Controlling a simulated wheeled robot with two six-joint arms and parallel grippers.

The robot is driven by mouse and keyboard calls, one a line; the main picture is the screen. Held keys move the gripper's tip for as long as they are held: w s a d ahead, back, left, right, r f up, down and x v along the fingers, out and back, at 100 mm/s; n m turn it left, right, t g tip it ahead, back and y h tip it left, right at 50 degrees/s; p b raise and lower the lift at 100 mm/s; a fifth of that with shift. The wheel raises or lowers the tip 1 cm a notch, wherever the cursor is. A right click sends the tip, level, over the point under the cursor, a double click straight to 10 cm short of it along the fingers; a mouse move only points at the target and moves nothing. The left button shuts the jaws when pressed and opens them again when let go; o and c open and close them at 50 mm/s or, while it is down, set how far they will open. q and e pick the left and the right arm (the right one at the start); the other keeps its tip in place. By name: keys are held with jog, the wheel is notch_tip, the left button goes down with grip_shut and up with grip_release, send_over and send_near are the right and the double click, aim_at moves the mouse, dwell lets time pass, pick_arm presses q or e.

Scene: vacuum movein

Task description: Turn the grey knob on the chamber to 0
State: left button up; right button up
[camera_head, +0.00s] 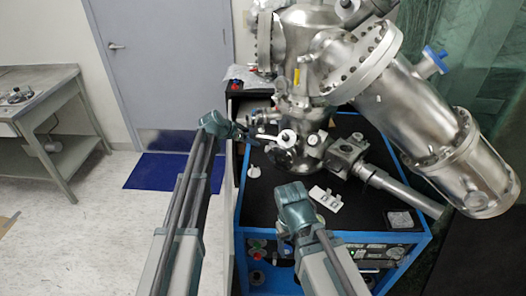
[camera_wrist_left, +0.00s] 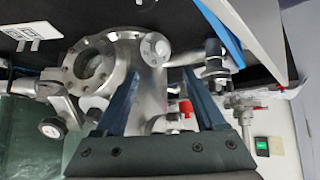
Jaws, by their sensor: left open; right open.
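The metal chamber (camera_head: 300,95) stands on a black-topped blue cart. A pale grey round knob (camera_head: 287,138) sits on its lower front; a similar knob (camera_wrist_left: 155,47) shows in the left wrist view, just beyond my left fingertips. Its markings are too small to read. My left gripper (camera_head: 248,133) is open beside the chamber's left side, pointing at its fittings. In the left wrist view its two blue fingers (camera_wrist_left: 163,75) stand apart with chamber parts behind them and nothing held. My right gripper (camera_head: 292,203) is open over the cart's front, apart from the chamber; its fingertips are hard to make out.
The cart top (camera_head: 257,205) holds a white plate (camera_head: 325,199) and a small clear box (camera_head: 400,221). A thick metal cylinder (camera_head: 420,110) overhangs on the right. Small valves, one with a red part (camera_wrist_left: 186,108), crowd my left fingers. Open floor lies left.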

aim_at(266, 149)
pick_arm(q)
jog(key=n+b, duration=0.1)
jog(key=n, duration=0.6)
jog(key=s+f+n+t+b, duration=0.1)
jog(key=n, duration=0.6)
jog(key=a+n+b, duration=0.1)
jog(key=n, duration=0.6)
jog(key=shift+s+f+t+h+b, duration=0.3)
jog(key=shift+s+h+b, duration=0.05)
jog(key=shift+h+b, duration=0.05)
jog(key=b+x, duration=0.7)
jog(key=x, duration=0.5)
jog(key=shift+b+x, duration=0.65)
jog(key=shift+x, duration=0.25)
jog(key=shift+r, duration=0.1)
grip_shut()
